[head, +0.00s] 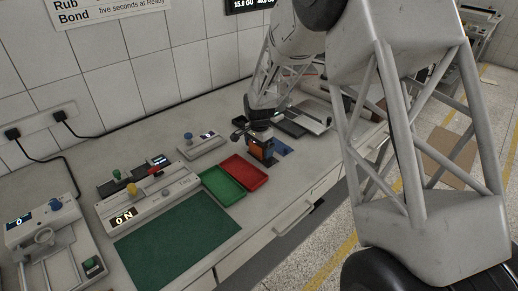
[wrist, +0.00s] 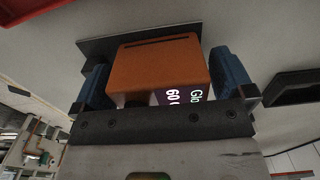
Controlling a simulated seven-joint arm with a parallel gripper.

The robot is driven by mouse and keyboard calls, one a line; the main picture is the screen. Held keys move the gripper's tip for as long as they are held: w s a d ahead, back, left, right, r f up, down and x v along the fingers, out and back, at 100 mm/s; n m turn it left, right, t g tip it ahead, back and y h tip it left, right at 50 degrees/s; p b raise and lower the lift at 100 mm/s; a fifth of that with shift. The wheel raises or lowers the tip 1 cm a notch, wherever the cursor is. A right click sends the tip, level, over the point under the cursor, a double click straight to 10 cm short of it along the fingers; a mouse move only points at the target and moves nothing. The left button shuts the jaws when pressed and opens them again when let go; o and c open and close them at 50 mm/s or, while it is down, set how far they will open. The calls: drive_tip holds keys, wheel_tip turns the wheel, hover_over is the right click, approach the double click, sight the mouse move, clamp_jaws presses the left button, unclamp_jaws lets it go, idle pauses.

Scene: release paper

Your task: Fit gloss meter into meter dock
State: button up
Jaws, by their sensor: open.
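The orange gloss meter (head: 264,152) stands on the bench below my gripper (head: 255,137) in the head view. In the wrist view the gloss meter (wrist: 160,62) sits between the two blue fingertips of my gripper (wrist: 163,82), with its lit display facing the camera. The fingers are open, one on each side of the meter; whether either touches it is unclear. A dark flat plate (wrist: 97,46) shows just beyond the meter and may be part of the meter dock; I cannot tell whether the meter is seated in it.
A red tray (head: 245,172) and a green tray (head: 222,185) lie left of the meter. A blue patch (head: 283,148) is close on its right. A small device with a blue knob (head: 202,143) stands behind. A green mat (head: 180,245) covers the front bench.

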drive_tip(key=c, duration=1.1)
drive_tip(key=shift+r, duration=0.2)
drive_tip(key=shift+r, duration=0.55)
wheel_tip(320, 180, up, 2)
drive_tip(key=shift+r, duration=0.1)
drive_tip(key=s+d, duration=0.1)
drive_tip(key=s, duration=0.4)
drive_tip(key=s+d+r, duration=0.1)
drive_tip(key=s, duration=0.4)
drive_tip(key=s+d, duration=0.2)
drive_tip(key=s, duration=0.3)
drive_tip(key=shift+s+d+r, duration=0.1)
drive_tip(key=shift+s+r, duration=0.05)
drive_tip(key=shift+s, duration=0.1)
